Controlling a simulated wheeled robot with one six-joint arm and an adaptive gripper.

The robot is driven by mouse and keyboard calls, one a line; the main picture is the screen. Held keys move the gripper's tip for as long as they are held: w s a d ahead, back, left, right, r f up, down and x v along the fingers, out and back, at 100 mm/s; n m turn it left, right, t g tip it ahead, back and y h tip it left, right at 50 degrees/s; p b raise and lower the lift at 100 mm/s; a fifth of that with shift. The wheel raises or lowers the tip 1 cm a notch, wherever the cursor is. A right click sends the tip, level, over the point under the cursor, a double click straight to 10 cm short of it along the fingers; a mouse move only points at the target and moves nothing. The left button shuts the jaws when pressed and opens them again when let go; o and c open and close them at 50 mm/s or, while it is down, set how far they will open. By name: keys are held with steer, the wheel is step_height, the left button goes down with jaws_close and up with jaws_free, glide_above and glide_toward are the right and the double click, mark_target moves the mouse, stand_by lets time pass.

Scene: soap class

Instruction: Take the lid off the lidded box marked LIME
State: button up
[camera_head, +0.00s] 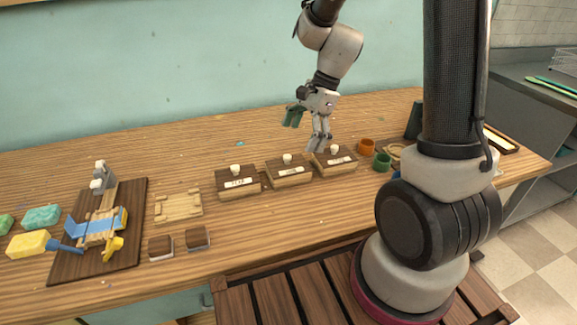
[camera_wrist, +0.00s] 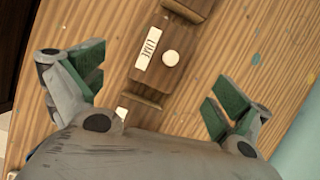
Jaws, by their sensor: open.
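The box marked LIME (camera_wrist: 158,72) shows in the wrist view with a dark wood lid, a white label and a round pale knob (camera_wrist: 171,58). Parts of other boxes show above and below it, so it appears to be the middle box (camera_head: 289,175) of three in the head view, where I cannot read the labels. Its lid is on. My gripper (camera_head: 306,131) is open and empty, above and behind the row of boxes. In the wrist view its green-padded fingers (camera_wrist: 155,85) are spread wide, with the LIME box between and beyond them.
Lidded boxes stand left (camera_head: 238,187) and right (camera_head: 336,164) of the middle one with small gaps. Orange (camera_head: 366,147) and green (camera_head: 382,162) cups stand to the right. A wooden tray (camera_head: 178,207) and a dark board (camera_head: 72,265) lie left. Bare table lies in front of the boxes.

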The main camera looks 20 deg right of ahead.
mark_target(288, 157)
steer(key=shift+w+a+f+m, duration=0.1)
steer(key=shift+w+a+m, duration=0.05)
steer(key=shift+m, duration=0.75)
steer(key=shift+a+f, duration=0.15)
steer(key=shift+f, duration=0.15)
steer(key=x, duration=0.7)
steer(key=shift+w+a+r, duration=0.1)
steer(key=shift+w+a, duration=0.1)
steer(key=shift+w, duration=0.05)
steer(key=c, duration=1.1)
